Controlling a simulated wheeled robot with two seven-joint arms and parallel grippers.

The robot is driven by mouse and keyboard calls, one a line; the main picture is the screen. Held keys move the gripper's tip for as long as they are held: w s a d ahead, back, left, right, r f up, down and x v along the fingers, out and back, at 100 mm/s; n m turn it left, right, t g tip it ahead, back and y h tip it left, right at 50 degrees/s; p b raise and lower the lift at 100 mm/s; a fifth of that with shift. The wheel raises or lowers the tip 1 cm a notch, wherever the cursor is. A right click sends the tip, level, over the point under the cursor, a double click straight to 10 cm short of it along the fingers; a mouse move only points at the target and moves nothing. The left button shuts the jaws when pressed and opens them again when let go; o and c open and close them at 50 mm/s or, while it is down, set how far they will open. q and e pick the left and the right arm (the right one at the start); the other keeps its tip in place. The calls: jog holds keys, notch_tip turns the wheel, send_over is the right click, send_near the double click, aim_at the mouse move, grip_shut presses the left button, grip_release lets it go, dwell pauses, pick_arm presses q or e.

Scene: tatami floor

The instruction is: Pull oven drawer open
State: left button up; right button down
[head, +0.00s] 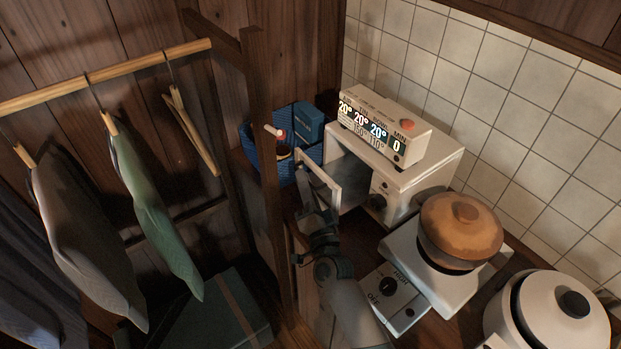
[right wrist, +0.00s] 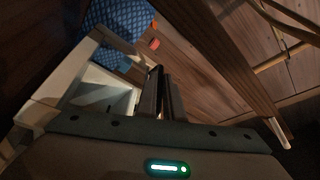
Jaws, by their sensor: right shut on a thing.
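A white oven (head: 432,170) stands on the counter against the tiled wall. Its front, the oven drawer (head: 330,184), shows as a pale frame standing out from the body at the left, with the dark inside visible behind it. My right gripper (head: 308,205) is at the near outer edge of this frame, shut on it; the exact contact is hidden. In the right wrist view the two dark fingers (right wrist: 162,94) are close together beside the white oven front (right wrist: 62,82). My left gripper is in neither view.
A timer box (head: 383,128) sits on top of the oven. A blue basket (head: 258,152) is behind the drawer. A brown pot (head: 460,232) on a white cooker and a white rice cooker (head: 548,318) stand to the right. A wooden clothes rack (head: 268,150) rises close at left.

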jog(key=shift+s+a, duration=0.65)
jog(key=shift+a, duration=0.3)
jog(key=c, duration=1.9)
grip_release()
jog(key=shift+d, duration=0.1)
jog(key=b+v, duration=0.4)
jog(key=v, duration=1.3)
jog(key=shift+s+b, duration=0.15)
jog(key=shift+b, duration=0.2)
